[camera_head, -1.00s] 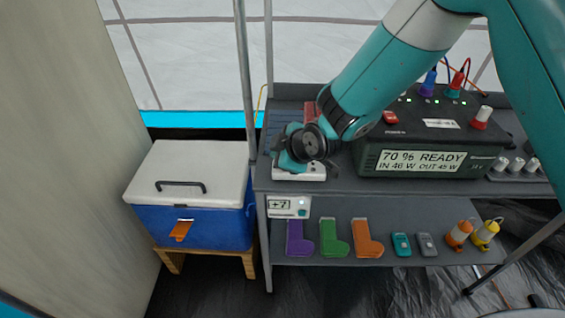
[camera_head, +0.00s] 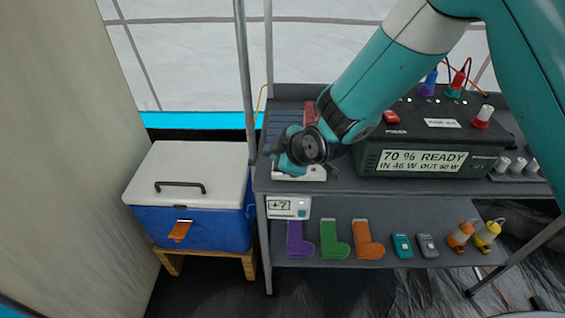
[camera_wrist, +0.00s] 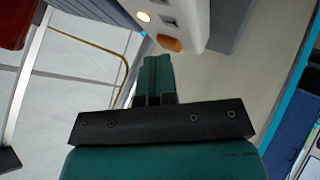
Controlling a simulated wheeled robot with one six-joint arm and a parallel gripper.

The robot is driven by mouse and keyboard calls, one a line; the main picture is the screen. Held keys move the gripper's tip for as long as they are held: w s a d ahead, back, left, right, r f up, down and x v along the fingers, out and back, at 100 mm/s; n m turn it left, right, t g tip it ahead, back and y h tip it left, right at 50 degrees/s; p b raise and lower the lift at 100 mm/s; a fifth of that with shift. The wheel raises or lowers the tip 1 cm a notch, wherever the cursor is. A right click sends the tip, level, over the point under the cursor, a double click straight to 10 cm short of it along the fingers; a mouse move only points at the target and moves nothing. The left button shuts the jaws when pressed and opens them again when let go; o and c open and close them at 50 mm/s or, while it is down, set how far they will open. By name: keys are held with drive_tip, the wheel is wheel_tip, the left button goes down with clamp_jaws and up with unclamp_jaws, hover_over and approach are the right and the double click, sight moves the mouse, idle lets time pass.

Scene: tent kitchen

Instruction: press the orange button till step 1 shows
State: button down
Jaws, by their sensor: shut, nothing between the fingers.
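A white device (camera_head: 313,173) sits at the left end of the upper shelf, partly hidden by my gripper and wrist. In the wrist view, the white device (camera_wrist: 188,22) is at the top, with an orange button (camera_wrist: 169,43) on its near edge and a lit warm-white lamp (camera_wrist: 143,16) beside a dark dot. My gripper (camera_wrist: 157,60) is shut and empty, its teal fingertips just below the orange button. I cannot tell whether they touch it. In the head view, my gripper (camera_head: 285,160) is over the device's left part. No step marking is readable.
A black power station (camera_head: 420,140) reads 70 % READY on the right. A blue cooler (camera_head: 190,200) stands left of the shelf. A small white display unit (camera_head: 289,207) hangs below. The lower shelf (camera_head: 380,255) holds socks, small devices and lanterns. A tent pole (camera_head: 244,80) stands close left.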

drive_tip(key=shift+r+p, duration=0.55)
drive_tip(key=shift+r, duration=0.3)
drive_tip(key=shift+r+p, duration=1.75)
drive_tip(key=shift+r, duration=0.85)
drive_tip(key=s+d+r+m+g+p, duration=0.2)
drive_tip(key=s+d+r+m, duration=0.1)
drive_tip(key=s+d+r, duration=0.2)
drive_tip(key=s+d+r+m+g+h+p, duration=0.1)
drive_tip(key=s+d+r, duration=0.4)
drive_tip(key=s+r, duration=0.5)
drive_tip(key=s+d+r+m+g+p, duration=0.3)
drive_tip(key=s+d+r+m+g, duration=0.1)
drive_tip(key=s, duration=0.8)
wheel_tip(320, 180, up, 4)
drive_tip(key=shift+s+d+f+m+h, duration=0.2)
drive_tip(key=shift+s+d+m+h, duration=0.2)
drive_tip(key=shift+d+m, duration=0.55)
